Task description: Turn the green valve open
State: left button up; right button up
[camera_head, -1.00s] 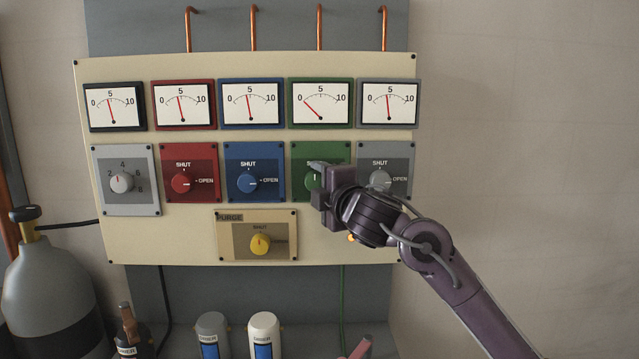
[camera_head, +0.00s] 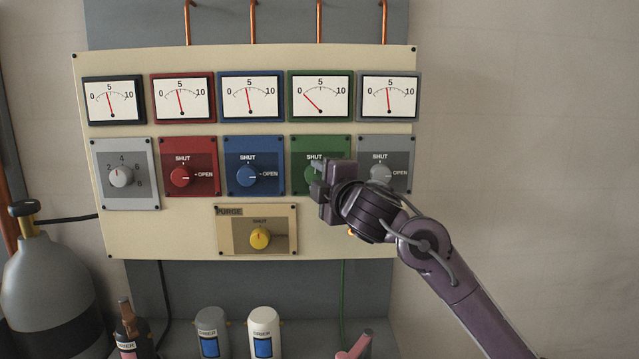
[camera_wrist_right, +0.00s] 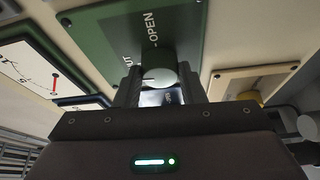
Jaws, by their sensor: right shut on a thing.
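The green valve is a round knob on a green plate (camera_head: 339,150) in the panel's middle row, marked SHUT at top and OPEN at right. In the head view my right gripper (camera_head: 318,182) covers most of it. In the right wrist view the knob (camera_wrist_right: 160,76) sits between the fingers of my right gripper (camera_wrist_right: 158,90), which is shut on it. A pale mark on the knob points left there, toward the SHUT lettering side. The green gauge (camera_head: 320,96) above has its needle near 0. My left gripper is out of view.
Red (camera_head: 180,176), blue (camera_head: 247,176) and grey (camera_head: 381,174) valves flank the green one. A yellow purge knob (camera_head: 260,238) sits below left. A gas cylinder (camera_head: 45,270) stands at left, with several bottles along the bottom. The wall at right is clear.

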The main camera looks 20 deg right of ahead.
pick_arm(q)
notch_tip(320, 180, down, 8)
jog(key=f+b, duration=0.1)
jog(key=b, duration=0.7)
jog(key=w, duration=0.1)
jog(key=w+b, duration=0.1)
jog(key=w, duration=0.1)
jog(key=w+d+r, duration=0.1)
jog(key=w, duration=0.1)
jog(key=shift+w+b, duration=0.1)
jog(key=shift+b, duration=0.25)
pick_arm(e)
jog(key=m+t+h, duration=0.1)
jog(key=m+h, duration=0.1)
jog(key=m, duration=0.5)
jog(key=m+t+h, duration=0.1)
jog(key=m+h, duration=0.2)
jog(key=m, duration=0.4)
jog(key=a+f+m+t+h, duration=0.1)
jog(key=m+h, duration=0.2)
jog(key=m, duration=0.4)
jog(key=shift+w, duration=0.15)
jog(key=shift+m, duration=0.4)
jog(key=o, duration=1)
